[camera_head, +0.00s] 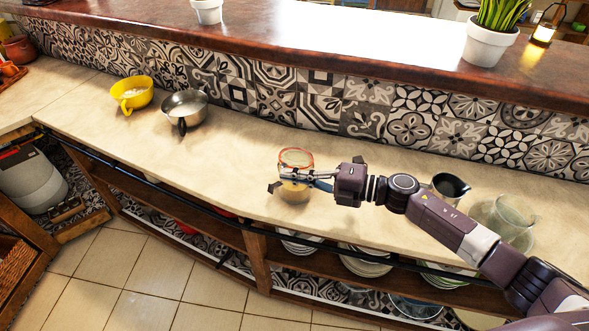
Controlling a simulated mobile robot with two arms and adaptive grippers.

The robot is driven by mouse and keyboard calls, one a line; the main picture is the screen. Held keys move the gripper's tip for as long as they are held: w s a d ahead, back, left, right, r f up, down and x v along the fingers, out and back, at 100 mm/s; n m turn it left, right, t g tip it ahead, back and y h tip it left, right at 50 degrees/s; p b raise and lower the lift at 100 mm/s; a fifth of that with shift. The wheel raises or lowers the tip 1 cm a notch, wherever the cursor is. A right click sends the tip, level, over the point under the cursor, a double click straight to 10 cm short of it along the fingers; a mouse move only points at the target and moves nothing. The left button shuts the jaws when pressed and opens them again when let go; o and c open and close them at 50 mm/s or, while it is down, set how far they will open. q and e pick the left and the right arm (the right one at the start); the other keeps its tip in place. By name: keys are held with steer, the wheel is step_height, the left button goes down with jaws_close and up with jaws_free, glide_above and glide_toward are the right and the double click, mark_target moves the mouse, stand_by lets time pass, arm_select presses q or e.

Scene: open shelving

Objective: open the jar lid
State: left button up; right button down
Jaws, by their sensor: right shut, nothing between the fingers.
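The glass jar (294,193) stands upright on the pale counter, with something yellowish inside. Its lid (296,157), a clear disc with an orange-red rim, shows above the jar and seems tilted up at the back. My right gripper (283,180) reaches in from the right at the height of the jar's mouth. Its fingers are shut with nothing between them and cover part of the jar's upper edge. Whether they touch the jar or lid I cannot tell. My left gripper is not in view.
A yellow bowl (132,94) and a metal pan (185,107) stand on the counter at left. A dark-mouthed pitcher (449,187) and a glass pitcher (511,219) stand near my right arm. A tiled wall runs behind. The counter between pan and jar is clear.

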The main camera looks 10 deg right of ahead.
mark_target(293, 157)
steer(key=shift+r+p, duration=0.35)
steer(key=shift+r, duration=0.25)
steer(key=shift+w+r, duration=0.1)
steer(key=shift+r, duration=0.05)
steer(key=shift+w+d+r+p, duration=0.15)
steer(key=shift+w+r+p, duration=0.05)
steer(key=shift+r+p, duration=0.5)
steer(key=shift+r, duration=0.1)
steer(key=shift+w+d+r+p, duration=0.15)
steer(key=shift+w+r+p, duration=0.15)
steer(key=shift+r, duration=0.4)
steer(key=shift+w+r, duration=0.1)
steer(key=shift+r, duration=0.1)
